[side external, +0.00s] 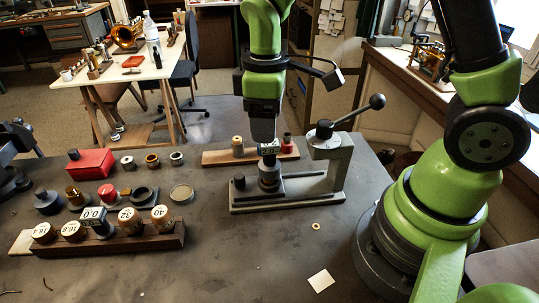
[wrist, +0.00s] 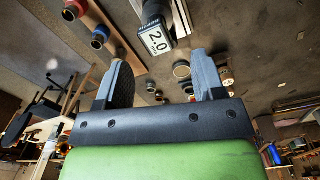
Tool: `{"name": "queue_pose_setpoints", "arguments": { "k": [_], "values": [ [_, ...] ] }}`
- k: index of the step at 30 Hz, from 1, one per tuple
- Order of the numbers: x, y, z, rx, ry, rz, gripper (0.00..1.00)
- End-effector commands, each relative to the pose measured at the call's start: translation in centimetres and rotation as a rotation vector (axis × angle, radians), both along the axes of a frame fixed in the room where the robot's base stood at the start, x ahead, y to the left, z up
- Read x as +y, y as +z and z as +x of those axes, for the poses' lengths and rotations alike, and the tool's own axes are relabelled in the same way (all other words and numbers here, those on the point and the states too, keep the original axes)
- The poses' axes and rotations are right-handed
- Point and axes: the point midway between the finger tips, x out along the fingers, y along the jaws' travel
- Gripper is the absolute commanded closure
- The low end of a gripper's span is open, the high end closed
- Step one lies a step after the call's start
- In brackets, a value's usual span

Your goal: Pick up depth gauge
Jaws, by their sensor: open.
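A small dark gauge with a white display (side external: 268,150) stands on top of the dark round post of the metal lever fixture (side external: 290,205). My gripper (side external: 263,140) points down just above the fixture gauge; contact cannot be told. The wrist view shows its two fingers (wrist: 165,70) apart with nothing between them. A second similar display block (side external: 93,214) stands in the wooden rack (side external: 150,240) at front left.
The fixture's ball-ended lever (side external: 377,101) rises to the right of my gripper. A wooden strip (side external: 215,159) with small pieces lies behind the fixture. A red box (side external: 90,163) and several rings and cups stand left. The front bench is mostly clear.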

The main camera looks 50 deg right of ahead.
Motion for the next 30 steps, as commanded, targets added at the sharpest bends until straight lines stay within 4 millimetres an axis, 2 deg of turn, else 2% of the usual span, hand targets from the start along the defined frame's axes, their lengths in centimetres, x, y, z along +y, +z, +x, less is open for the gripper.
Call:
{"name": "queue_pose_setpoints", "arguments": {
  "k": [1, 8, 15, 19, 25, 30],
  "values": [
    [0.0, -0.8, -0.1, 0.004, -0.001, 0.0, 0.37],
    [-0.2, -2.8, -0.1, 0.003, -0.004, 0.001, 0.37],
    [-0.5, -6.4, -0.3, 0.004, -0.002, 0.0, 0.37],
    [-0.5, -7.1, -0.3, 0.001, -0.005, 0.001, 0.37],
    [-0.5, -7.0, -0.2, -0.001, -0.005, 0.0, 0.37],
    [-0.5, -7.0, -0.2, -0.002, -0.004, 0.001, 0.76]
  ]
}}
